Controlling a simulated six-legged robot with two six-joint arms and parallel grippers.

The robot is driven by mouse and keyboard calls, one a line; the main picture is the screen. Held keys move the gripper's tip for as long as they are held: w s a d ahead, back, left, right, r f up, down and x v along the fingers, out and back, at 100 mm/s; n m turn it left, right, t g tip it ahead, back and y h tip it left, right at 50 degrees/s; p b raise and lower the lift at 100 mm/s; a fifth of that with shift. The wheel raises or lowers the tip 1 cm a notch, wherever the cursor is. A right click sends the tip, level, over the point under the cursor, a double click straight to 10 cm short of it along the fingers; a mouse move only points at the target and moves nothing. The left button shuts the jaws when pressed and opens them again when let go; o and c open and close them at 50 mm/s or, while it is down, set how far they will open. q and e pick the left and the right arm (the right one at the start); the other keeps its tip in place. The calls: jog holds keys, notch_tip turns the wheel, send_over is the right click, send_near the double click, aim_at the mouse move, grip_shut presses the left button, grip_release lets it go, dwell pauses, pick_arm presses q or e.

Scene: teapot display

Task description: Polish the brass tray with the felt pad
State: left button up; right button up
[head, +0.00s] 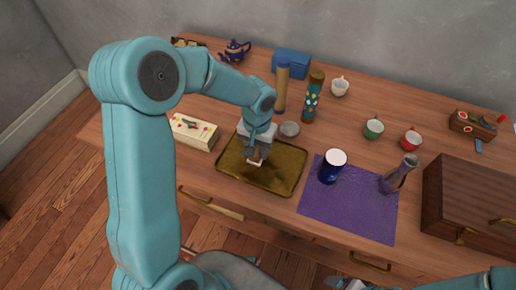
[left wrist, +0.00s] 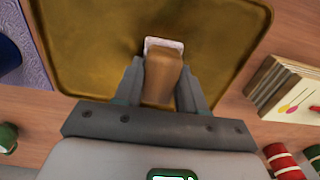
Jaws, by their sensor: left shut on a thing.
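The brass tray (head: 285,180) lies flat on the wooden table near its front edge, with dull darker patches on its surface. It fills much of the left wrist view (left wrist: 90,50). My right gripper (head: 350,285) is only partly seen at the bottom edge.
A wooden chest (head: 475,200) is far right.

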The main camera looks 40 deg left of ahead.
pick_arm(q)
jog(key=shift+a, duration=0.3)
notch_tip(320, 180, up, 2)
jog(key=shift+a+r+p, duration=0.1)
jog(key=shift+r+p, duration=0.05)
jog(key=shift+p, duration=0.4)
jog(key=shift+d+r+p, duration=0.2)
jog(key=shift+r+p, duration=0.2)
jog(key=shift+r, duration=0.15)
jog(key=shift+a+r+p, duration=0.1)
jog(key=shift+r+p, duration=0.45)
jog(key=shift+r, duration=0.1)
notch_tip(320, 180, up, 2)
jog(key=shift+r+p, duration=0.2)
jog(key=shift+p, duration=0.6)
jog(key=shift+r+p, duration=0.4)
jog(key=shift+r, duration=0.15)
